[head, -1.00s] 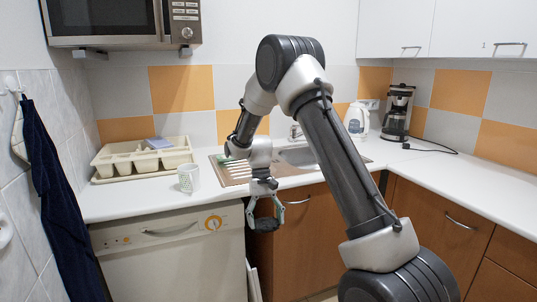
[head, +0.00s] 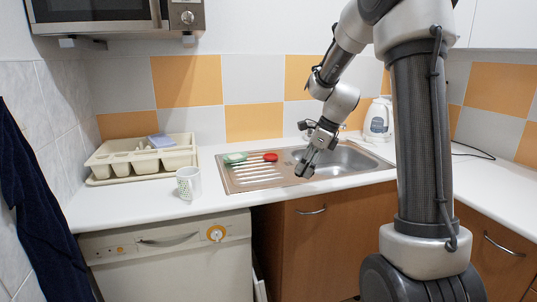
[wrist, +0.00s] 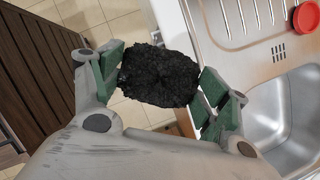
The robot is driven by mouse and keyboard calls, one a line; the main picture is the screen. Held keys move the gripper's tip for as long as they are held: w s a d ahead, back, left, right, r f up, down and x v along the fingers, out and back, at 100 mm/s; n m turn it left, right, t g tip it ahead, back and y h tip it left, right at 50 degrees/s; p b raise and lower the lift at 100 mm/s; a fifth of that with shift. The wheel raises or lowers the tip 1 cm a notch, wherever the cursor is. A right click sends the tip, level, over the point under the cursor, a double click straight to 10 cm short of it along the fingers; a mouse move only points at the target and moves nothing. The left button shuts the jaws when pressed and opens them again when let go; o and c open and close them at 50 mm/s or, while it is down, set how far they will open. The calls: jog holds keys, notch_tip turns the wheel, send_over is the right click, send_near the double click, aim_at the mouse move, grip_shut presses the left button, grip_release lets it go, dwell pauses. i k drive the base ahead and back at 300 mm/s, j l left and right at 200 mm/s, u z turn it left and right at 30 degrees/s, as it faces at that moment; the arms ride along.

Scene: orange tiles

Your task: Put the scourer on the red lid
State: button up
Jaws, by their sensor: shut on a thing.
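My gripper (wrist: 160,85) is shut on the scourer (wrist: 159,76), a dark, rough lump between the green-padded fingers in the wrist view. In the head view my gripper (head: 306,170) hangs near the front edge of the sink, and the dark scourer is hard to tell from the fingers there. The red lid (head: 270,157) lies on the ribbed drainboard, to the left of my gripper and farther back. It also shows at the upper right of the wrist view (wrist: 306,17). Nothing is seen on the lid.
The sink bowl (head: 345,160) is to the right. A white mug (head: 189,183) and a cream cutlery tray (head: 120,170) stand on the left counter. A kettle (head: 378,121) is at the back right.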

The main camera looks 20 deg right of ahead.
aim_at(271, 156)
jog(key=i, duration=1.25)
